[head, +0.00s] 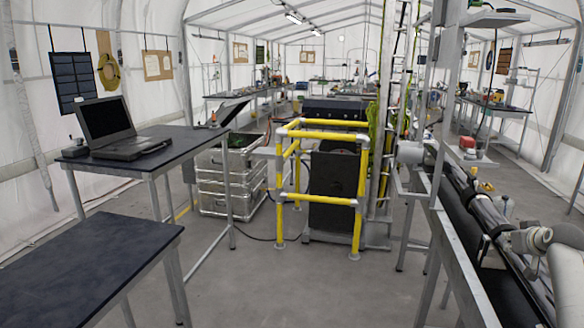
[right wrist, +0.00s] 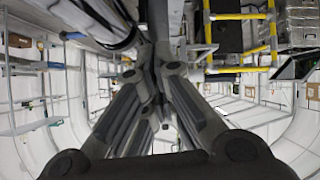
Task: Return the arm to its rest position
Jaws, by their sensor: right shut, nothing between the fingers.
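My right gripper (right wrist: 158,50) fills the middle of the right wrist view. Its dark grey fingers run together and are shut, with nothing seen between them. In the head view, pale joints of my right arm come in at the lower right edge, beside a bench with long tubes; the fingers are hard to make out there. My left arm and left gripper are not in view.
Long grey tubes (head: 488,212) lie close to my right arm. A yellow rail frame (head: 322,135) stands mid-floor around a dark panel (head: 335,186). A laptop (head: 108,125) sits on a left table (head: 172,155). A nearer dark table (head: 85,262) is bare.

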